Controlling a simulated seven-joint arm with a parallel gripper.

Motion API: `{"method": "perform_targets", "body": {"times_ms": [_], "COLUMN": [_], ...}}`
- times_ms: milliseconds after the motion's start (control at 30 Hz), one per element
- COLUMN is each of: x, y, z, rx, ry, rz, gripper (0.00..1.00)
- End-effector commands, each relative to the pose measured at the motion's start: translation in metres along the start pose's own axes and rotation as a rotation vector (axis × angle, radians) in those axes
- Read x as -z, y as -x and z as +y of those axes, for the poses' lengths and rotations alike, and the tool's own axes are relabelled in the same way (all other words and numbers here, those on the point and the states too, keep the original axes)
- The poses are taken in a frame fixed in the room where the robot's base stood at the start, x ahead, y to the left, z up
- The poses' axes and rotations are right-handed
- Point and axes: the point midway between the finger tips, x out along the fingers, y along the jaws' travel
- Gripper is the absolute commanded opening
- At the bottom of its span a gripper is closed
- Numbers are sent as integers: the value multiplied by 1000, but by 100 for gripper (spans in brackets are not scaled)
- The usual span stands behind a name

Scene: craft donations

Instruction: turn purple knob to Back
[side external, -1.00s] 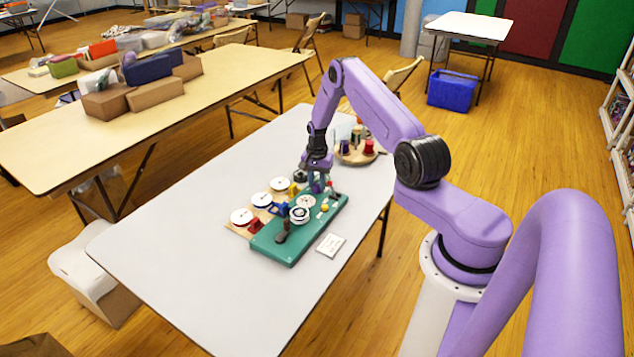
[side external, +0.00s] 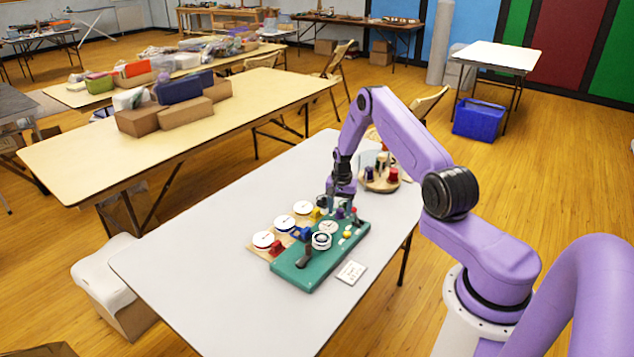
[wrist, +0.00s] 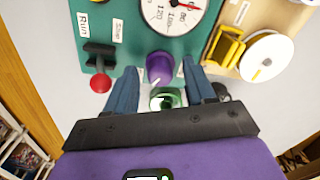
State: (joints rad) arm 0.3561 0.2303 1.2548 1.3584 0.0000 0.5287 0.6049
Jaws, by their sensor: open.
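The purple knob (wrist: 159,68) stands on a green panel (wrist: 131,38) in the wrist view. It appears small beside the gripper in the side view (side external: 340,213). My gripper (wrist: 160,67) is open, with one blue finger on each side of the knob in the picture. I see no clear contact, and I cannot tell the finger height. White labels beside the knob are partly hidden by the fingers, and their words cannot be read. In the side view my gripper (side external: 343,203) points down at the far end of the green panel (side external: 305,281).
A red-tipped lever (wrist: 100,82) with Run and Stop labels and a round dial (wrist: 170,10) flank the knob. A wooden board with white discs (side external: 263,240) adjoins the panel. A round tray (side external: 380,186) stands behind. The grey table's front (side external: 220,300) is clear.

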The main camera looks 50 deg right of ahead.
Motion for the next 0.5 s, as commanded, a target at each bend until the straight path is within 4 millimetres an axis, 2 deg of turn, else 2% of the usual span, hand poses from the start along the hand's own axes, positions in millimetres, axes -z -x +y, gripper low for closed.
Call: {"method": "perform_targets", "body": {"times_ms": [500], "x": [0], "y": [0], "z": [0], "rx": [0], "ry": [523], "rz": [0], "gripper": [55]}}
